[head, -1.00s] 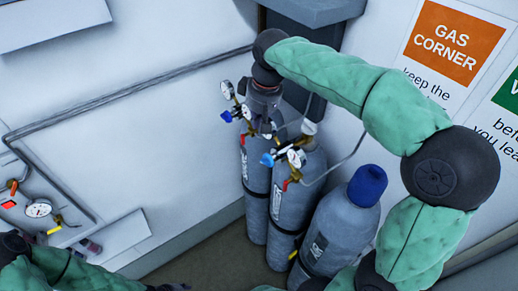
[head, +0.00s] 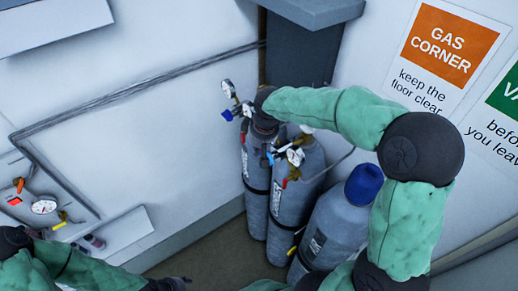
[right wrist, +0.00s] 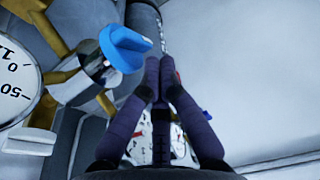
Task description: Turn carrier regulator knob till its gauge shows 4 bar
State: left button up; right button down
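Two grey gas cylinders (head: 292,205) stand in the corner with brass regulators on top. The front regulator has a light-blue knob (head: 270,158) and a white gauge (head: 295,157). The rear-left regulator has a dark-blue knob (head: 227,115) and small gauges. I cannot tell which is the carrier. My right gripper (head: 265,122) is above the cylinder tops. In the right wrist view its fingers (right wrist: 160,64) are together, with nothing visible between them. The light-blue knob (right wrist: 125,47) is left of them, apart. The partly cut-off gauge (right wrist: 14,88) shows no clear reading. My left gripper (head: 168,285) is at the bottom edge, its fingers unclear.
A third cylinder with a blue cap (head: 364,185) stands at the right, close to my right arm. A wall panel with a gauge (head: 44,205) and valves is at the left. A pipe (head: 140,88) runs along the wall. The floor area is narrow.

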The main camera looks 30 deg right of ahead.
jog(key=shift+f, duration=0.2)
jog(key=f+b, duration=0.1)
jog(key=b, duration=0.2)
jog(key=shift+w+f, duration=0.1)
jog(key=shift+f, duration=0.1)
dwell(0.3)
jog(key=shift+r, duration=0.2)
